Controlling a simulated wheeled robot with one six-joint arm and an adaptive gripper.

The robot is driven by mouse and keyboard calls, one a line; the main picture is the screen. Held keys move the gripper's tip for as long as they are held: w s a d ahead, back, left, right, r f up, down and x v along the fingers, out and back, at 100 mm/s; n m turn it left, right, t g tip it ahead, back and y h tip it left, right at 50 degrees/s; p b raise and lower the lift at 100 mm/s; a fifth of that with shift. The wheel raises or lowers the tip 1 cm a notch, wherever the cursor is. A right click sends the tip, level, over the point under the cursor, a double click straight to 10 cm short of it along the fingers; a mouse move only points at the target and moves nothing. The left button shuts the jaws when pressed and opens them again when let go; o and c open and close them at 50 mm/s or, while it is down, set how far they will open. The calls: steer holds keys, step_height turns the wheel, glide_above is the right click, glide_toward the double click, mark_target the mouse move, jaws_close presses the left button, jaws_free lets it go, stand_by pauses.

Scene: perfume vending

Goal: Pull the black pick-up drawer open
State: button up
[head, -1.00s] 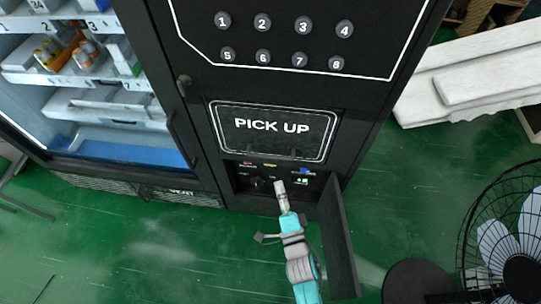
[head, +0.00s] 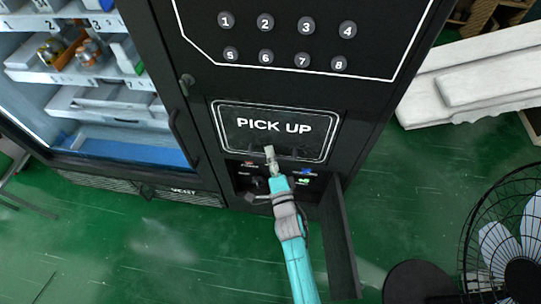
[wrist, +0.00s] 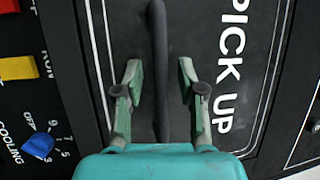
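The black pick-up drawer (head: 232,122) has a white outline and the words PICK UP, and its front looks flush with the machine. Its dark bar handle (wrist: 158,45) runs between the two fingers of my gripper (wrist: 160,92) in the wrist view. The fingers are apart, one on each side of the handle, with gaps to it on both sides. In the head view my gripper (head: 270,152) is at the drawer's lower edge and hides part of the handle.
A control panel with a blue knob (wrist: 38,145) and red and yellow switches lies beside the drawer. Below it a black door (head: 340,240) stands open, close to my arm's right. A fan (head: 515,240) stands at the far right. Numbered buttons (head: 265,22) are above.

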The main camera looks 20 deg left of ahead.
jaws_close()
steer(key=shift+s, duration=0.1)
stand_by(0.3)
